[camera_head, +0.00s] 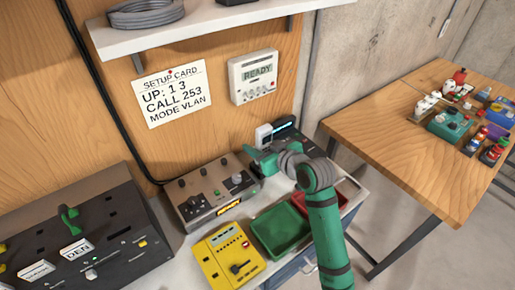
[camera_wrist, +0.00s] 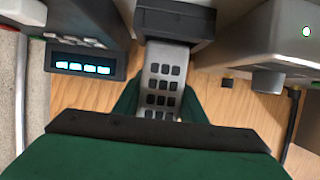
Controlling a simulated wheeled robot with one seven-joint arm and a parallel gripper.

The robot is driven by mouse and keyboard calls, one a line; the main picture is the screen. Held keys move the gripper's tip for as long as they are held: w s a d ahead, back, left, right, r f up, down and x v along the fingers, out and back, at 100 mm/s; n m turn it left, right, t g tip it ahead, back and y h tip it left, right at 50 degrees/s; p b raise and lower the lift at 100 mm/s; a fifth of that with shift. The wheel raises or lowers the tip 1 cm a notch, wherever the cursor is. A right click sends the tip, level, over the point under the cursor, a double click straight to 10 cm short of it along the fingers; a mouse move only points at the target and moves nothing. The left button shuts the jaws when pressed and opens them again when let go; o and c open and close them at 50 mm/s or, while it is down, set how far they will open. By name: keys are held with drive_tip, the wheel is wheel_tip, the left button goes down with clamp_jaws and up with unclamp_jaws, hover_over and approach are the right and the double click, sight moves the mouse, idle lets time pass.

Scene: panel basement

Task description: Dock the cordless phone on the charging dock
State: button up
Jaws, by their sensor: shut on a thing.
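My gripper (camera_head: 263,160) reaches over the back of the bench and is shut on the cordless phone, a light grey handset with dark keys (camera_wrist: 163,75). In the wrist view my green fingers (camera_wrist: 158,102) are at either side of the keypad. A pale part (camera_head: 264,135), likely the handset, shows above the gripper in the head view. A dark block at the far end of the keypad (camera_wrist: 175,20) looks like the charging dock. I cannot tell whether the phone is seated in it or only in front of it. My gripper hides the dock in the head view.
A dark unit with a lit blue display (camera_head: 284,126) stands close beside the phone. A grey control box (camera_head: 207,193) is on the other side. Green (camera_head: 280,232) and red (camera_head: 306,205) trays and a yellow box (camera_head: 229,255) lie in front. A shelf (camera_head: 190,30) is above.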

drive_tip(key=shift+d+f, duration=0.25)
drive_tip(key=shift+f, duration=0.45)
drive_tip(key=shift+c, duration=0.6)
drive_tip(key=shift+s+a+f, duration=0.1)
drive_tip(key=shift+f, duration=0.05)
clamp_jaws()
drive_tip(key=o, duration=1.3)
unclamp_jaws()
drive_tip(key=shift+f, duration=0.1)
drive_tip(key=shift+o, duration=0.4)
drive_tip(key=shift+a, duration=0.15)
drive_tip(key=shift+r, duration=0.25)
drive_tip(key=v, duration=1.2)
